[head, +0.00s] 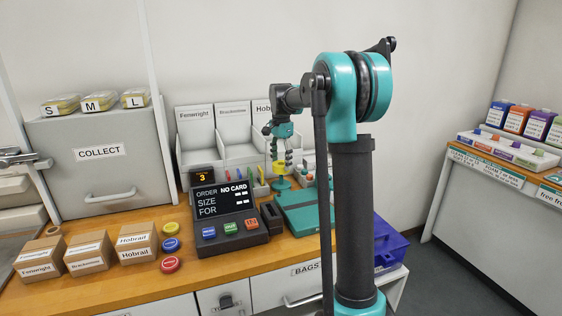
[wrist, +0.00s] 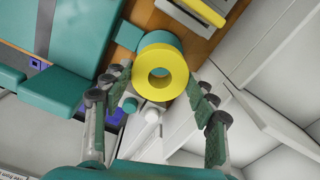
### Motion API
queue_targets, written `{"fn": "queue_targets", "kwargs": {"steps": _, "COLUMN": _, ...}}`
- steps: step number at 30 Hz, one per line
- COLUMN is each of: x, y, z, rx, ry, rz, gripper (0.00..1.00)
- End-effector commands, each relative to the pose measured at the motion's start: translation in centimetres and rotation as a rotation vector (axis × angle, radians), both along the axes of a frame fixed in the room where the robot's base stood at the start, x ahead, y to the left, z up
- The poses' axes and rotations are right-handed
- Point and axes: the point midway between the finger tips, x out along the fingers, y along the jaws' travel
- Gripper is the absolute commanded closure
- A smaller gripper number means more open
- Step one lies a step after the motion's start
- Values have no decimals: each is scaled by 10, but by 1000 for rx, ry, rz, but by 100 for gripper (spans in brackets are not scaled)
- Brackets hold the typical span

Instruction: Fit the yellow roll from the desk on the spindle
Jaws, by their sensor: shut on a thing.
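The yellow roll (head: 279,168) is a thick ring with an open hole. My gripper (head: 281,154) points down at the back of the desk, with its fingers at the roll. In the wrist view the roll (wrist: 147,88) sits between the two fingers of my gripper (wrist: 160,86), which is shut on it. A teal base (head: 281,185), seemingly the spindle's, shows just under the roll in the head view. Whether the roll is around a spindle or above it, I cannot tell; the roll hides that part.
A terminal (head: 228,216) and a teal flat case (head: 305,211) stand in front of the roll. White compartments (head: 238,152) rise behind it. Cardboard boxes (head: 138,243) and small coloured round pieces (head: 171,265) are at the front left. A grey collect cabinet (head: 92,178) is at left.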

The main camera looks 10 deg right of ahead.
Motion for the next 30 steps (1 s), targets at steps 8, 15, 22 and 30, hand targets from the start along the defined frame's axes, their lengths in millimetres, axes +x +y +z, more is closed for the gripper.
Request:
{"fn": "queue_targets", "kwargs": {"steps": 8, "x": 0, "y": 0, "z": -1, "rx": 0, "ry": 0, "rz": 0, "gripper": 71}}
{"fn": "queue_targets", "kwargs": {"steps": 15, "x": 0, "y": 0, "z": -5, "rx": 0, "ry": 0, "rz": 0, "gripper": 71}}
{"fn": "queue_targets", "kwargs": {"steps": 22, "x": 0, "y": 0, "z": -9, "rx": 0, "ry": 0, "rz": 0, "gripper": 71}}
{"fn": "queue_targets", "kwargs": {"steps": 30, "x": 0, "y": 0, "z": -14, "rx": 0, "ry": 0, "rz": 0, "gripper": 71}}
